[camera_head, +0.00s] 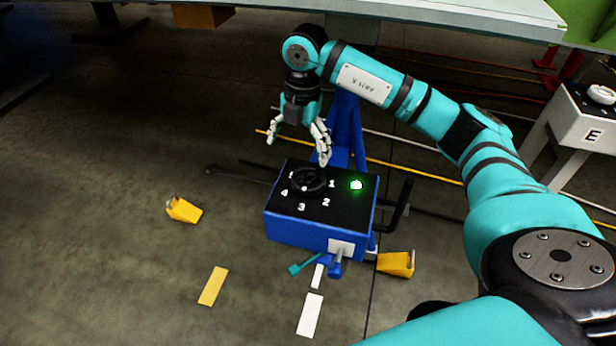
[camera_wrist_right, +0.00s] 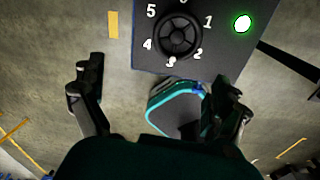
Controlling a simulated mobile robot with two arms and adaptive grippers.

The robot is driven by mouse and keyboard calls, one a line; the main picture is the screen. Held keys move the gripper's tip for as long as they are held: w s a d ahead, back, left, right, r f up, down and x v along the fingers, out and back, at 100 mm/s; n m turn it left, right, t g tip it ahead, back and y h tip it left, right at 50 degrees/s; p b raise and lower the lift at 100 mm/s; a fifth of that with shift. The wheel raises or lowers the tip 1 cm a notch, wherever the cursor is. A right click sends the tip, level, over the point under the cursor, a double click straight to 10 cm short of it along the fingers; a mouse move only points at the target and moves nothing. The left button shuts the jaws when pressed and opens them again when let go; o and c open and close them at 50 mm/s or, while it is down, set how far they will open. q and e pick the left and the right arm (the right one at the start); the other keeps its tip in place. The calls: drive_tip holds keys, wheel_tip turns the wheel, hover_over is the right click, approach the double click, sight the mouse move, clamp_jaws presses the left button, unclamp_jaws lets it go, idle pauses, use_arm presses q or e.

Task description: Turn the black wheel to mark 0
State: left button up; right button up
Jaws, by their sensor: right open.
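The black wheel (camera_head: 308,182) lies flat on top of a blue box with a black top plate (camera_head: 345,205). White numbers ring the wheel; 1, 2, 3 and 4 read clearly in the head view. In the right wrist view the wheel (camera_wrist_right: 178,35) has spokes, and 5 also shows; the mark at the top is cut off by the frame edge. A lit green button (camera_head: 356,184) sits right of the wheel, also in the wrist view (camera_wrist_right: 242,23). My right gripper (camera_head: 296,150) is open and empty, above and behind the wheel, not touching it. My left gripper is out of view.
Yellow wedges lie on the floor left (camera_head: 184,209) and right (camera_head: 396,263) of the box. A black handle (camera_head: 403,205) stands at its right. A white stand marked E (camera_head: 589,125) is at far right. A long grey panel (camera_head: 430,14) crosses the top.

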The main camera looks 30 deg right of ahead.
drive_tip(key=d, duration=0.2)
drive_tip(key=h+b, duration=0.1)
drive_tip(key=b, duration=0.1)
hover_over(308, 179)
drive_tip(key=shift+m, duration=0.4)
wheel_tip(308, 179, down, 7)
drive_tip(key=shift+r, duration=0.2)
wheel_tip(308, 179, down, 4)
drive_tip(key=shift+f+b, duration=0.1)
drive_tip(key=shift+b, duration=0.25)
drive_tip(key=shift+f, duration=0.2)
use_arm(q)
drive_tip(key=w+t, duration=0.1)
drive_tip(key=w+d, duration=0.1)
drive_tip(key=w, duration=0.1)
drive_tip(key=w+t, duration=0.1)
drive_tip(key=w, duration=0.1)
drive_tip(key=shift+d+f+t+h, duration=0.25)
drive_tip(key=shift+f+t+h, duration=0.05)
use_arm(e)
drive_tip(key=shift+c, duration=0.3)
drive_tip(key=c, duration=1)
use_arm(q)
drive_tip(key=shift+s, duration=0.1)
use_arm(e)
drive_tip(key=shift+c, duration=0.2)
